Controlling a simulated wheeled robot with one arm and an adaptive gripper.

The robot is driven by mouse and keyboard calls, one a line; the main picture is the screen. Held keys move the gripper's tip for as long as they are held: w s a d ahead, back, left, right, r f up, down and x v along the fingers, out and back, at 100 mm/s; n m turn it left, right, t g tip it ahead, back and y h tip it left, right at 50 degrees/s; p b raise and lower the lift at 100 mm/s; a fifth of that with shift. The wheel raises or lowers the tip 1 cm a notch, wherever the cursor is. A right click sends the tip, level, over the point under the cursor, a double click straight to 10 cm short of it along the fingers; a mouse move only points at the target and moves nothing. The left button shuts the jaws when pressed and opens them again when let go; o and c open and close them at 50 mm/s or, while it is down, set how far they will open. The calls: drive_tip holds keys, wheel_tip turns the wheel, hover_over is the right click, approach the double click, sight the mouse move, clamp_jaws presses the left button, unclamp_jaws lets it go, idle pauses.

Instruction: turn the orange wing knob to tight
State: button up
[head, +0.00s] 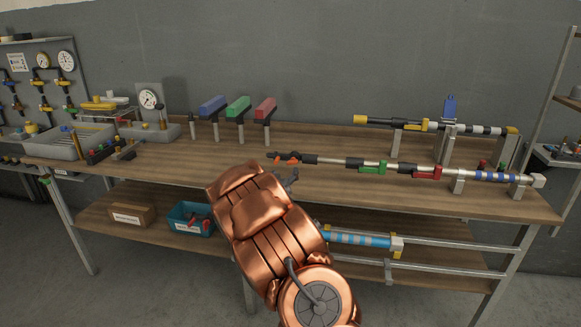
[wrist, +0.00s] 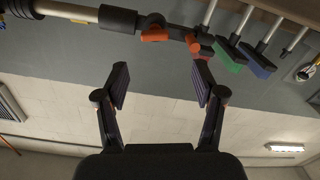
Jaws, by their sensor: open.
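The orange wing knob (head: 292,157) is on the black end section of the long pole lying along the front of the bench. In the wrist view the orange wing knob (wrist: 155,36) sits on the black collar, beyond my fingertips and roughly between them. My gripper (head: 288,176) is just in front of and below that pole end. In the wrist view my gripper (wrist: 163,73) is open and empty, its two fingers spread apart, with a gap to the knob. Whether the knob is tight cannot be told.
The same pole carries a green clamp (head: 373,168) and a red clamp (head: 427,172). A second pole (head: 405,123) lies behind it. Blue, green and red brush-like heads (head: 238,107) stand behind the knob. A grey tray (head: 55,146) is at the left.

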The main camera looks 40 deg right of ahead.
sight(291, 162)
drive_tip(key=shift+w+d+f+h, duration=0.1)
drive_tip(key=shift+w+d+h, duration=0.05)
drive_tip(key=shift+d, duration=0.4)
drive_tip(key=shift+w+d+h, duration=0.15)
drive_tip(key=shift+d, duration=0.35)
drive_tip(key=shift+p+x, duration=0.9)
drive_tip(key=shift+x, duration=2.2)
drive_tip(key=shift+c, duration=0.4)
drive_tip(key=c, duration=1.1)
drive_tip(key=shift+o, duration=0.2)
drive_tip(key=shift+a, duration=0.1)
